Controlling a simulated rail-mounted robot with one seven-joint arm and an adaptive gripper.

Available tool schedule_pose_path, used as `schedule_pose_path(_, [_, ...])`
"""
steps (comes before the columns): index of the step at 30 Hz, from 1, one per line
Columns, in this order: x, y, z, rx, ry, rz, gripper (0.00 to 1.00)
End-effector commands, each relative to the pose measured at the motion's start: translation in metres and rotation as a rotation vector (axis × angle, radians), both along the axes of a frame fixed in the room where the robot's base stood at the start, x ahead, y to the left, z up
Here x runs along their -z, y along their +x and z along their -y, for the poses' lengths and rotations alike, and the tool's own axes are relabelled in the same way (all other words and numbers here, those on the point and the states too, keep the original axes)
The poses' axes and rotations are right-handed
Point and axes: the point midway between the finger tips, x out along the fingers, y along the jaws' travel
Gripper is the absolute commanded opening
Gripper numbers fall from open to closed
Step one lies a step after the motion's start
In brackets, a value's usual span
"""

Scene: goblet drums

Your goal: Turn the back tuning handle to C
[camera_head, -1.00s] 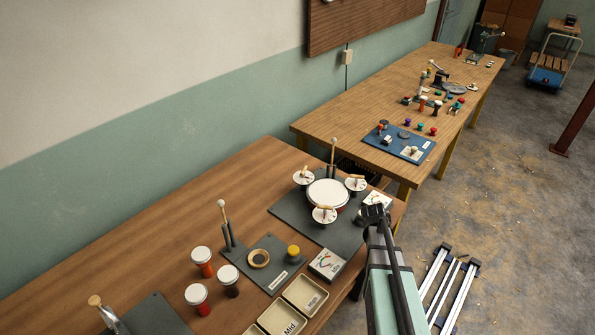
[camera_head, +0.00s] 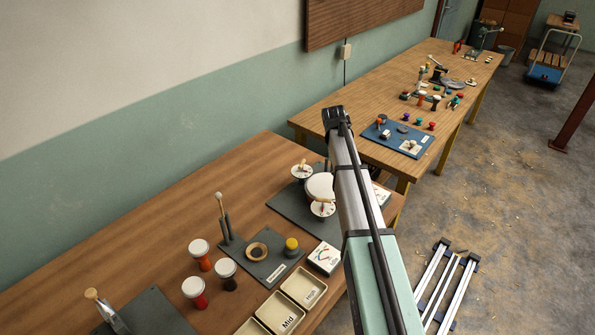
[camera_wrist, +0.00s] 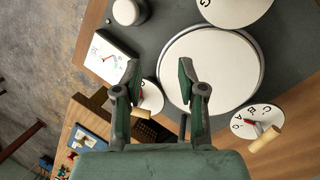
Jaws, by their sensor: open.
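The drum with a white head (camera_head: 320,187) sits on a dark mat, partly hidden by my arm. In the head view, one white tuning dial with a wooden handle is on its wall side (camera_head: 302,171) and one at its front (camera_head: 323,208); a third is hidden behind my arm. The wrist view shows the wall-side dial (camera_wrist: 275,117), with letters including A, B and C, a red pointer and a wooden handle. Another dial (camera_wrist: 151,100) shows between my fingers, partly covered. My gripper (camera_wrist: 158,78) is open and empty over the drum area; I cannot judge its height.
A white gauge box (camera_wrist: 108,60) lies beside the drum. Goblet drums (camera_head: 199,249), a mallet in its stand (camera_head: 222,205) and labelled trays (camera_head: 303,287) stand nearer. A second table (camera_head: 390,90) with a blue board (camera_head: 398,138) stands behind.

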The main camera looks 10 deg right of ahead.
Motion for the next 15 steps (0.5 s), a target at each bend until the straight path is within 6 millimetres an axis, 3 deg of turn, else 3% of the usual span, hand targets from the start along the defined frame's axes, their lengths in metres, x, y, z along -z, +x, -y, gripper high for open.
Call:
schedule_pose_path(1, [-0.021,0.041,-0.022,0.045,0.010,0.048,0.40])
schedule_pose_path(3, [-0.051,0.073,-0.050,0.118,0.029,0.101,0.40])
schedule_pose_path(6, [-0.087,0.104,-0.084,0.202,0.055,0.155,0.40])
schedule_pose_path(10, [-0.119,0.125,-0.112,0.273,0.081,0.195,0.40])
schedule_pose_path(15, [-0.127,0.129,-0.123,0.304,0.091,0.208,0.40])
